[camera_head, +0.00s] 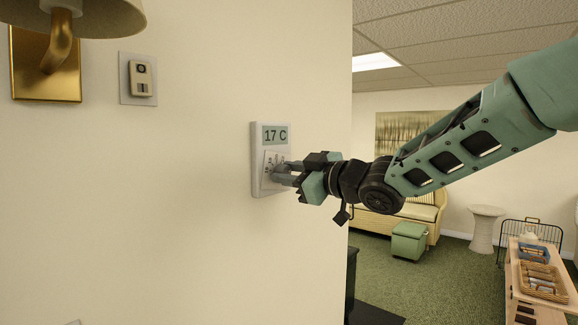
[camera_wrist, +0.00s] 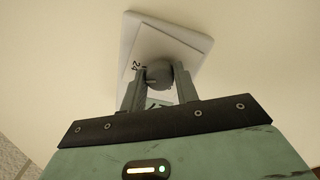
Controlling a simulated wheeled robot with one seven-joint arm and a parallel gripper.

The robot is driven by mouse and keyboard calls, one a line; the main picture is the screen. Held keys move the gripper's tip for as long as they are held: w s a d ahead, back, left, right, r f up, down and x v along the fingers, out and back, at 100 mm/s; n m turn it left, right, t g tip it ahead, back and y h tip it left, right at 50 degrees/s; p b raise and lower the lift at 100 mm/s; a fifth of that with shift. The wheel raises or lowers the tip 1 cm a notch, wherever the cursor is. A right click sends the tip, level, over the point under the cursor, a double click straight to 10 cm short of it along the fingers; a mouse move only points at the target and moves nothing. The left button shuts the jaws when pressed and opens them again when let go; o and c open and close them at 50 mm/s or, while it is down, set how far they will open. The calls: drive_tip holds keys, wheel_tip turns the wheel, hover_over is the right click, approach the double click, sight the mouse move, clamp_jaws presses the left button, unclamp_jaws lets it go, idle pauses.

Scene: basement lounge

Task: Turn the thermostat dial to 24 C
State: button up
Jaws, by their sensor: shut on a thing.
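The thermostat (camera_head: 257,160) is a white box on the cream wall, and its display (camera_head: 275,135) reads 17 C. My gripper (camera_head: 282,174) is at the lower part of the thermostat and partly covers the dial in the head view. In the wrist view the grey round dial (camera_wrist: 159,73) sits between my two fingers (camera_wrist: 159,90), which are shut on it. A "24" mark shows on the white dial face (camera_wrist: 135,66) beside the dial. The other marks are mostly hidden or too small to read.
A wall lamp with a brass plate (camera_head: 40,80) and a small switch plate (camera_head: 139,79) are on the wall to the left. The wall ends right of the thermostat. Beyond are a sofa (camera_head: 425,210), a green ottoman (camera_head: 409,241) and a wooden table (camera_head: 540,312) with baskets.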

drive_tip(key=shift+m+p, duration=0.4)
drive_tip(key=shift+m, duration=0.4)
drive_tip(key=shift+f, duration=0.1)
drive_tip(key=o, duration=1)
drive_tip(key=b+v, duration=0.4)
drive_tip(key=v, duration=1.3)
drive_tip(key=shift+s+d, duration=0.15)
drive_tip(key=shift+d, duration=0.05)
